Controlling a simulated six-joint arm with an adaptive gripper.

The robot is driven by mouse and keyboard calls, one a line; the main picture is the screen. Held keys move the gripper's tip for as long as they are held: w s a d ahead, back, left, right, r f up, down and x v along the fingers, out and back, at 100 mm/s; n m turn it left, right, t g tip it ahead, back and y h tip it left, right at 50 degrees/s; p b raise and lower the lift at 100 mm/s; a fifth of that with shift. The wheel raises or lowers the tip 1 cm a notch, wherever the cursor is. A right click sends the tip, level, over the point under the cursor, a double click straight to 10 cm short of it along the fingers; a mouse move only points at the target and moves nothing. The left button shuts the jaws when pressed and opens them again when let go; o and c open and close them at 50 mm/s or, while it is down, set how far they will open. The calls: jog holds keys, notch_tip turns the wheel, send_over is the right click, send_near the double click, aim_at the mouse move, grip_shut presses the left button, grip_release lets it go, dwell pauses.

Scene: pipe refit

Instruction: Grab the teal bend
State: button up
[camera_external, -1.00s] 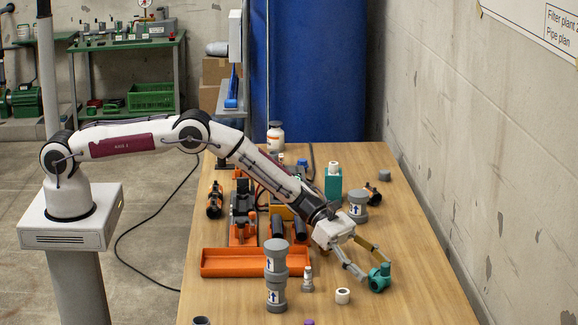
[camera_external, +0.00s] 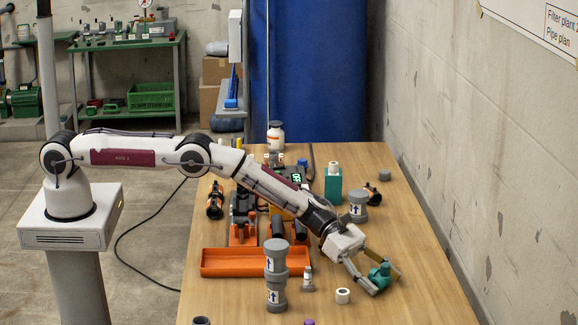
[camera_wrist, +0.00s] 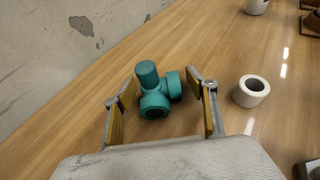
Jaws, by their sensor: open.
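The teal bend (camera_external: 380,274) lies on the wooden table near its right side. My gripper (camera_external: 380,283) is open and low over the table, with its fingers on either side of the bend. In the wrist view the teal bend (camera_wrist: 154,90) shows several stubby ends between the two open fingers (camera_wrist: 163,100). Gaps show there between the bend and the fingers, narrower on the right. In the outside view the near finger partly hides the bend.
A white ring (camera_external: 343,296) lies left of my gripper and also shows in the wrist view (camera_wrist: 251,91). A small grey-and-white fitting (camera_external: 308,279), stacked grey pipe pieces (camera_external: 276,262) and an orange tray (camera_external: 228,262) stand farther left. The table to the right is clear.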

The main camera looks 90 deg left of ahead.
aim_at(382, 265)
dwell(0.4)
jog(key=c, duration=1.2)
jog(key=shift+r, duration=0.1)
jog(key=shift+r, duration=0.75)
notch_tip(382, 265, up, 2)
jog(key=a, duration=1.8)
jog(key=shift+f, duration=0.1)
